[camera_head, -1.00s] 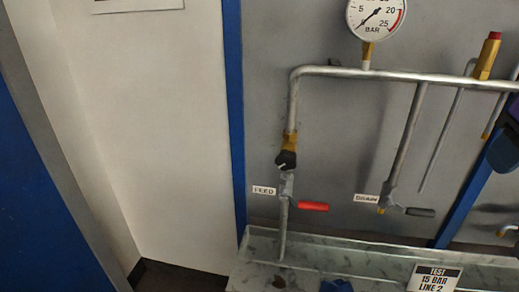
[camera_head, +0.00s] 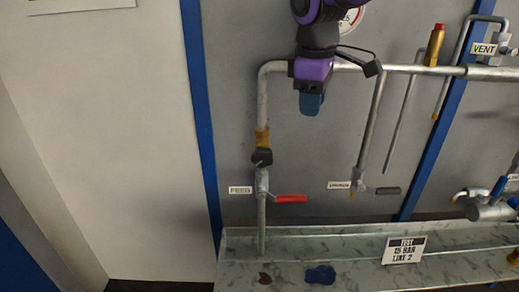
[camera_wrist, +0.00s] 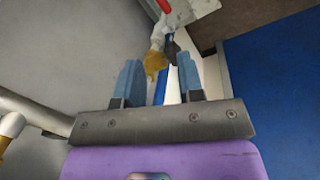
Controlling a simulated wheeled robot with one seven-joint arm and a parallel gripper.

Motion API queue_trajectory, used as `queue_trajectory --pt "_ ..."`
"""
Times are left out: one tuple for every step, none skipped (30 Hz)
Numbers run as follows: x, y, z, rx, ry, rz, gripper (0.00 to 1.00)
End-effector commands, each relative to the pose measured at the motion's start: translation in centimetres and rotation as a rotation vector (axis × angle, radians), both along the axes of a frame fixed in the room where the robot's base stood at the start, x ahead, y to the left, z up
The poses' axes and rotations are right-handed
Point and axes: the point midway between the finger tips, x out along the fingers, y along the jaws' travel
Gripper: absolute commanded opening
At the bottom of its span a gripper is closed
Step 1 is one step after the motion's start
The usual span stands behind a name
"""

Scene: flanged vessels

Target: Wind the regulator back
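The black knob with a brass body (camera_head: 262,150), which looks like the regulator, sits on the vertical feed pipe above the valve labelled FEED. The valve's red lever (camera_head: 291,198) points right. My gripper (camera_head: 311,104) hangs in front of the panel, up and right of the knob and apart from it. In the wrist view my gripper's two blue fingers (camera_wrist: 158,80) are apart with nothing held. The brass body (camera_wrist: 154,65) shows beyond the gap between them, and the red lever (camera_wrist: 163,5) is at the top edge. My arm hides most of the gauge (camera_head: 352,20).
A grey horizontal pipe (camera_head: 405,70) runs behind my gripper. A drain branch with a dark lever (camera_head: 387,191) hangs to the right. A brass relief fitting (camera_head: 435,45) stands on the pipe. Below is a metal tray (camera_head: 350,262) with a TEST 15 BAR LINE 2 sign (camera_head: 404,250).

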Motion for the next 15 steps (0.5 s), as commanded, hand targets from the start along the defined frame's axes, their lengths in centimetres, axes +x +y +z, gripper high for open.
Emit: queue_trajectory --pt "1.2 1.5 -0.7 -0.001 0.027 0.063 0.35" --pt "1.8 2.3 -1.0 0.0 0.041 0.102 0.35" --pt "2.5 3.3 -1.4 0.001 0.058 0.152 0.35" --pt "3.0 4.1 -1.7 0.003 0.072 0.188 0.35" --pt "3.5 4.8 -2.0 0.004 0.084 0.222 0.35" --pt "4.0 5.7 -2.4 0.009 0.099 0.265 0.35" --pt "4.4 6.3 -2.6 0.012 0.107 0.293 0.35" --pt "4.7 6.9 -2.8 0.016 0.115 0.32 0.35" --pt "5.1 7.6 -3.2 0.019 0.126 0.352 0.35" --pt "5.4 8.0 -3.3 0.022 0.132 0.372 0.35" --pt "5.6 8.4 -3.5 0.025 0.139 0.39 0.35" --pt "5.8 8.7 -3.6 0.028 0.144 0.409 0.35" --pt "5.9 9.0 -3.7 0.031 0.147 0.42 0.35" --pt "6.0 9.2 -3.8 0.032 0.149 0.429 0.35" --pt "6.1 9.3 -3.9 0.034 0.152 0.437 0.35"
